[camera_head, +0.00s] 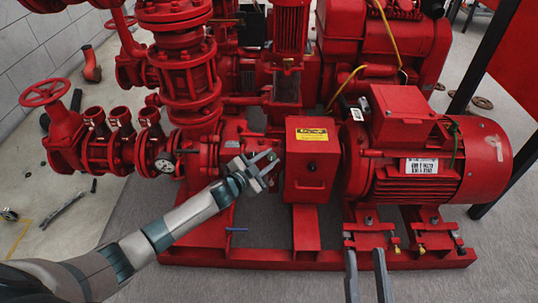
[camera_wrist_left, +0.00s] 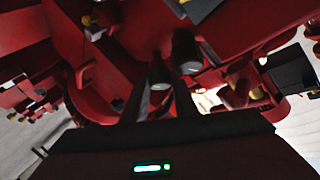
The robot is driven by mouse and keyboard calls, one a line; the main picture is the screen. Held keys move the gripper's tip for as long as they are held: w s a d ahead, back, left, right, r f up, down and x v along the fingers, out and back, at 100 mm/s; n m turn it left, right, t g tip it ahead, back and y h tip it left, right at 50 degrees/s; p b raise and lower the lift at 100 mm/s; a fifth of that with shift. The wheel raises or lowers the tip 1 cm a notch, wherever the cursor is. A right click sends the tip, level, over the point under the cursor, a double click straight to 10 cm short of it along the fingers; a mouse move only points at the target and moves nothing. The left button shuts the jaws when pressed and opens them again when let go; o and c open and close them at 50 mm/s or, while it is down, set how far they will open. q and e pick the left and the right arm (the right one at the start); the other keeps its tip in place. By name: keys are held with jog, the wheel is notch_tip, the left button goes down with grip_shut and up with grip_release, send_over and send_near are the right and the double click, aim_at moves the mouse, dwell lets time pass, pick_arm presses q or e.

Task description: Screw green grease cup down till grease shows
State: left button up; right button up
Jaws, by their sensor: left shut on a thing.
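My left gripper (camera_head: 264,170) reaches in from the left to the pump's bearing housing, between the round red pump casing (camera_head: 232,130) and the red box-shaped guard (camera_head: 312,160). Its fingers are close together on something small. In the left wrist view, the dark fingers (camera_wrist_left: 173,68) point in among red pump parts. The green grease cup cannot be made out in either view; the fingers and shadow hide what is between them. No grease can be seen. My right gripper (camera_head: 368,277) is at the bottom of the head view, its two fingers apart and empty, in front of the motor's feet.
The red motor (camera_head: 430,165) stands right of the guard, on the red base frame (camera_head: 270,257). Red valves and pipes (camera_head: 75,135) fill the left. A blue-handled tap (camera_head: 237,230) sticks out low at the front. The grey floor in front is clear.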

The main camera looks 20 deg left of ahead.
pick_arm(q)
jog(key=shift+r+m+g+h+p, duration=0.15)
jog(key=shift+m+g+h+p, duration=0.45)
jog(key=shift+p, duration=0.5)
pick_arm(e)
jog(key=w+f+g+h, duration=0.1)
jog(key=f+g, duration=0.2)
jog(key=f, duration=0.2)
jog(key=w+d+f+g+h, duration=0.1)
jog(key=w+f+g, duration=0.1)
jog(key=f+g, duration=0.1)
jog(key=shift+w+f, duration=0.25)
jog(key=shift+f, duration=0.6)
pick_arm(q)
jog(key=o, duration=1)
jog(key=shift+o, duration=0.2)
